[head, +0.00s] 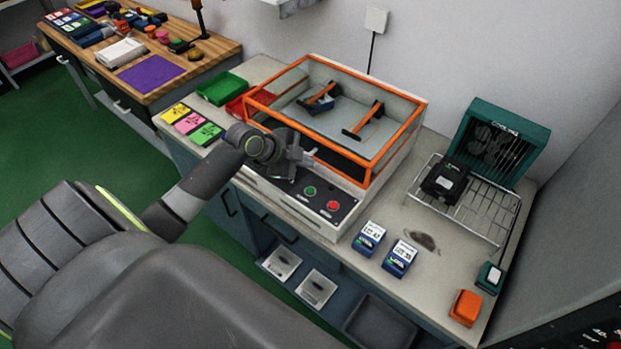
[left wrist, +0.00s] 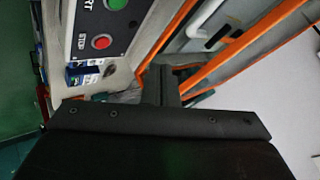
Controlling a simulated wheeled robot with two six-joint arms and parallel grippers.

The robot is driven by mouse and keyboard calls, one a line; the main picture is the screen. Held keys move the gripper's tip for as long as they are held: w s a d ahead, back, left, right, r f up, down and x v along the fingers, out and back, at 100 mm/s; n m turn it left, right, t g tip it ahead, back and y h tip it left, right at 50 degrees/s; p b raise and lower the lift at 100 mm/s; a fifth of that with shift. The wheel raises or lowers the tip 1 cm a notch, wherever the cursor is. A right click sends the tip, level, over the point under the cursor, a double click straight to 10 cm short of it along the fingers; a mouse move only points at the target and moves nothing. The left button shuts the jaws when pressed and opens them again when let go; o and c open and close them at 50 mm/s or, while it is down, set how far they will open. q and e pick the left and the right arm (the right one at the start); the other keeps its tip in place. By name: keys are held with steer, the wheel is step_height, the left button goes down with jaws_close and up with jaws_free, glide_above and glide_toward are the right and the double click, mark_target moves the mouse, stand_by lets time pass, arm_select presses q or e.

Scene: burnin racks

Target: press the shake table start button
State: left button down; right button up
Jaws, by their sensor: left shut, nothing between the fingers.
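The shake table (head: 285,205) is a light box with an orange-framed clear enclosure and a dark control panel on its front. On the panel are a green button (head: 309,191) and a red button (head: 333,206) to its right. In the left wrist view the green button (left wrist: 117,3) is cut by the top edge, beside lettering ending in "RT", and the red button (left wrist: 102,42) is labelled STOP. My left gripper (head: 309,157) is shut and empty, above the panel's back edge by the enclosure, left of and apart from the green button. My right gripper is not in view.
Blue-and-white boxes (head: 399,258) stand right of the shake table. A wire rack (head: 481,214) with a black device and a teal fan unit (head: 505,140) are farther right. Green bin (head: 222,89) and coloured cards (head: 190,123) lie left. The orange enclosure frame (head: 340,160) rises close beside my gripper.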

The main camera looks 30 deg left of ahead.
mark_target(306, 192)
arm_select(q)
step_height(306, 192, down, 9)
steer(key=b, duration=0.6)
steer(key=shift+r+b, duration=0.2)
steer(key=shift+b, duration=0.1)
stand_by(0.4)
stand_by(1.1)
steer(key=shift+f+b, duration=0.35)
steer(key=shift+f+b, duration=0.45)
stand_by(0.6)
steer(key=shift+r, duration=0.1)
steer(key=shift+r+p, duration=0.7)
steer(key=shift+r, duration=0.1)
